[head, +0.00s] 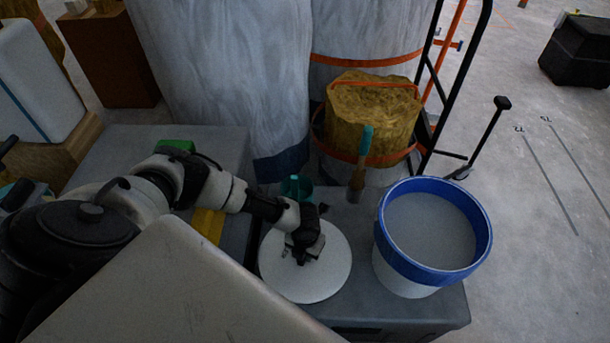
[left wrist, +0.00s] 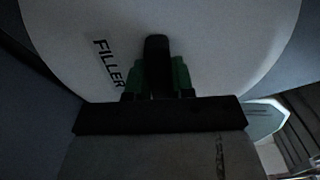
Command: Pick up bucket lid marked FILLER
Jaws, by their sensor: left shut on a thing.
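The bucket lid (head: 328,275) is a round white disc over the grey worktop, left of the bucket. In the left wrist view the lid (left wrist: 215,45) fills the upper part, with FILLER printed in dark letters. My left gripper (head: 302,256) is over the middle of the lid, shut on it, and hides what it grips there. In the left wrist view my gripper (left wrist: 158,85) shows dark and green against the lid. I cannot tell whether the lid touches the worktop. My right gripper is not in view.
A white bucket with a blue rim (head: 432,232), full of grey filler, stands right of the lid. A teal-handled tool (head: 362,160) is behind. The grey worktop (head: 420,318) ends near the bucket. A hand truck (head: 470,70) and large grey rolls (head: 225,70) stand at the back.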

